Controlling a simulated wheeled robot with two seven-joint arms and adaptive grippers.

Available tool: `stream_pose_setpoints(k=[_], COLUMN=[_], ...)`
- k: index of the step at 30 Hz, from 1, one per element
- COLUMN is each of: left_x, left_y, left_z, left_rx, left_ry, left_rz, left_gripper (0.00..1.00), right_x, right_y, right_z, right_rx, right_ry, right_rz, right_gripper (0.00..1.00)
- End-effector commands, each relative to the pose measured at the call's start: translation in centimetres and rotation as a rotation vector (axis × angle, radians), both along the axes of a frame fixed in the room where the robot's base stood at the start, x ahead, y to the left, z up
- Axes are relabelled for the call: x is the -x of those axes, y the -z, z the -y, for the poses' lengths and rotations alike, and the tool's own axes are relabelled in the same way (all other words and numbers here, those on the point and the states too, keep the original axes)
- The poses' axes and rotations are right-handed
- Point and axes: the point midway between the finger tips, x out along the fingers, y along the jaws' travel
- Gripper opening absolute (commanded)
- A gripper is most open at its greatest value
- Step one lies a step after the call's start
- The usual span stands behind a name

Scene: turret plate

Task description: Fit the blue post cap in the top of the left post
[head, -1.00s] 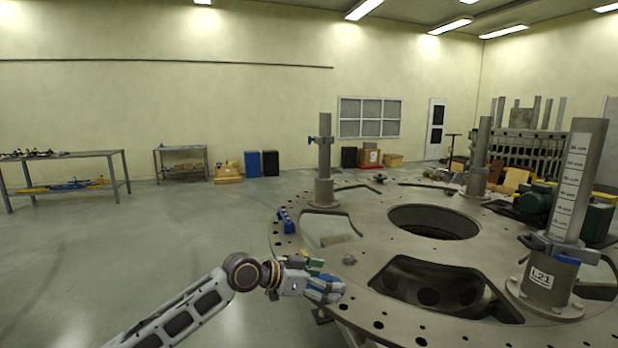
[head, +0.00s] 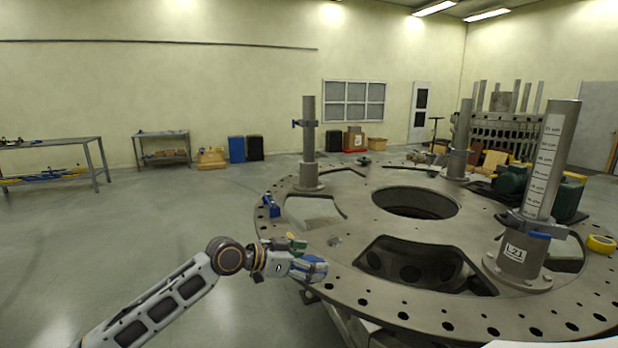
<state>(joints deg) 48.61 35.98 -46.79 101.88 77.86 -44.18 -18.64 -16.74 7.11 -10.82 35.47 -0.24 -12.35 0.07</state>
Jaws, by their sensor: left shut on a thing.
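The left post (head: 309,135) is a grey upright tube on a flange at the far left of the round turret plate (head: 345,283). A clamp with a small blue handle sits partway up it. My left gripper (head: 314,268) is at the plate's near left edge, well in front of and below the post's top. It is shut on a blue thing, which I take to be the blue post cap (head: 309,272); the fingers hide much of it. My right gripper is not in view.
A taller right post (head: 549,160) with a scale label and a back post (head: 461,135) also stand on the plate. A blue object (head: 271,206) lies on the left rim. The plate has a round central hole and large cutouts. Open floor lies left.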

Motion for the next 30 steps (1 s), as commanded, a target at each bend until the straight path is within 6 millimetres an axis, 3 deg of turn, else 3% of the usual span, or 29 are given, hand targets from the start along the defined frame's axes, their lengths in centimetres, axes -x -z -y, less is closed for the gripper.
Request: stream_pose_setpoints(k=[17, 30], left_x=[1.4, 2.2], left_y=[3.7, 7.0], left_z=[2.7, 2.1], left_rx=[0.005, 0.005], left_ry=[-0.085, -0.234], left_rz=[-0.005, -0.004], left_gripper=[0.57, 0.57], right_x=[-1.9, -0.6], right_y=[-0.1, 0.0], right_z=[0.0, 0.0], right_rx=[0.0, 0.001], right_ry=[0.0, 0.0], right_rz=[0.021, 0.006], right_gripper=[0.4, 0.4])
